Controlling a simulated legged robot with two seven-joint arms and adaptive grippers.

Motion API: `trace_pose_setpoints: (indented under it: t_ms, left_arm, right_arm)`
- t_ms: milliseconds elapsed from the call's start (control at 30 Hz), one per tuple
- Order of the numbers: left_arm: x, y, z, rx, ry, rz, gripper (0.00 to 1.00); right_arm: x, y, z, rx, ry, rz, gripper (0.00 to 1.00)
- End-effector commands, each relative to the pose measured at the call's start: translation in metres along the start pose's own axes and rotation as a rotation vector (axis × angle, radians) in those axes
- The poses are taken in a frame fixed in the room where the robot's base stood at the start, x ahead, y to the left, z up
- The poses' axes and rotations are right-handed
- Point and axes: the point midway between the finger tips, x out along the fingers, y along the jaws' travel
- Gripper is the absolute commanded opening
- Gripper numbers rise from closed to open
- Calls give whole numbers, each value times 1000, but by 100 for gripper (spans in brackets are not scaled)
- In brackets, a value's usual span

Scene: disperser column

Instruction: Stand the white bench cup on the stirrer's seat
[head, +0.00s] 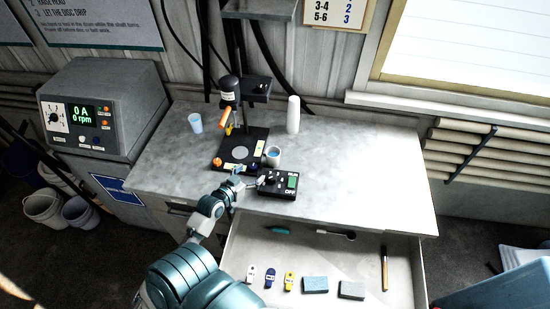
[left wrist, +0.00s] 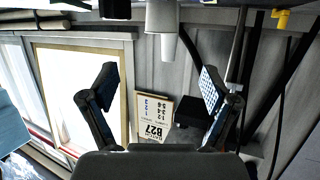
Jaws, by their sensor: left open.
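The white bench cup (head: 273,157), with something blue inside, stands upright at the right edge of the stirrer's dark base. The stirrer's seat appears to be the pale round disc (head: 240,152) on that base; nothing stands on it. My left gripper (head: 250,178) is open and empty, low in front of the cup and apart from it. My right gripper is not in view.
A black switch box (head: 278,186) sits just right of my left gripper. A white cup stack (head: 293,115) stands behind the cup, and a pale blue cup (head: 196,123) at the left. An open drawer (head: 330,262) juts out in front. The bench's right side is clear.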

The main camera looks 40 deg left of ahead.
Motion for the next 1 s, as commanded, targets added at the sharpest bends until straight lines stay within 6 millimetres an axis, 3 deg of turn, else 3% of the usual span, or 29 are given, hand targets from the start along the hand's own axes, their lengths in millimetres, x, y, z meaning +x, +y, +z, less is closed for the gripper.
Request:
trace_pose_setpoints:
  t_ms: [100, 300, 567, 833, 1000]
  left_arm:
    - [31, -1, -2, -2, 3, -1, 87]
    - [74, -2, -1, -2, 1, -1, 87]
    - [96, 2, -2, 1, 2, -1, 87]
    - [136, 6, -6, 2, 2, -2, 87]
    - [144, 4, -3, 1, 1, -1, 87]
  right_arm:
    - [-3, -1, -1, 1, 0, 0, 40]
    - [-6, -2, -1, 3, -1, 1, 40]
    - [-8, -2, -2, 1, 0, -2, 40]
    - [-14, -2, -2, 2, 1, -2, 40]
    - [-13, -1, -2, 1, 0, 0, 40]
